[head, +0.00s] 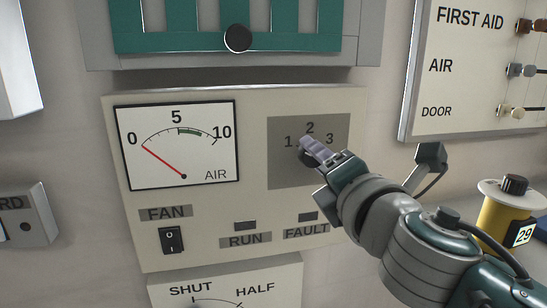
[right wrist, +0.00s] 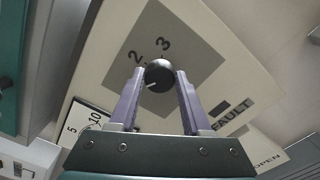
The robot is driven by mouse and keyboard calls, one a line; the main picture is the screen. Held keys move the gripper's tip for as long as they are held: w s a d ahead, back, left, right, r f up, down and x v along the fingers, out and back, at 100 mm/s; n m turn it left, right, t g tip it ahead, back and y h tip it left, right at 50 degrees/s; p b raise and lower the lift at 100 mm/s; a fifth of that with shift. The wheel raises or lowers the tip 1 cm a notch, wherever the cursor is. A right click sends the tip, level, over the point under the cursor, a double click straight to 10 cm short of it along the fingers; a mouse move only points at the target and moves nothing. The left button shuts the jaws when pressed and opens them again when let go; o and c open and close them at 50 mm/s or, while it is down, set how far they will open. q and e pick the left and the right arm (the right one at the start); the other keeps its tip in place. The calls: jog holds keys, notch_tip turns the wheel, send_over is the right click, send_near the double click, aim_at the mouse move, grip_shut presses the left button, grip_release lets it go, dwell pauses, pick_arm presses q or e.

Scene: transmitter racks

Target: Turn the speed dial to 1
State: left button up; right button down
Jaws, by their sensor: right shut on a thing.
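The speed dial is a round dark knob (right wrist: 159,75) on a grey square plate (head: 283,173) marked 1, 2 and 3. My right gripper (head: 312,150) is shut on the knob, one finger on each side of it in the right wrist view. In the head view the fingers largely hide the knob. A white mark on the knob points to the lower left in the right wrist view, on the side past the 2 and away from the 3. The 1 is hidden there, so I cannot tell if they line up exactly. My left gripper is not in view.
The air gauge (head: 205,158) left of the plate has its red needle near 0. Below are a fan switch (head: 171,240) and the run and fault lamps.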

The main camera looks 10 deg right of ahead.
jog(key=shift+c, duration=1.8)
grip_release()
jog(key=shift+s, duration=0.15)
jog(key=s, duration=0.9)
jog(key=shift+s+d, duration=0.15)
jog(key=shift+s, duration=0.2)
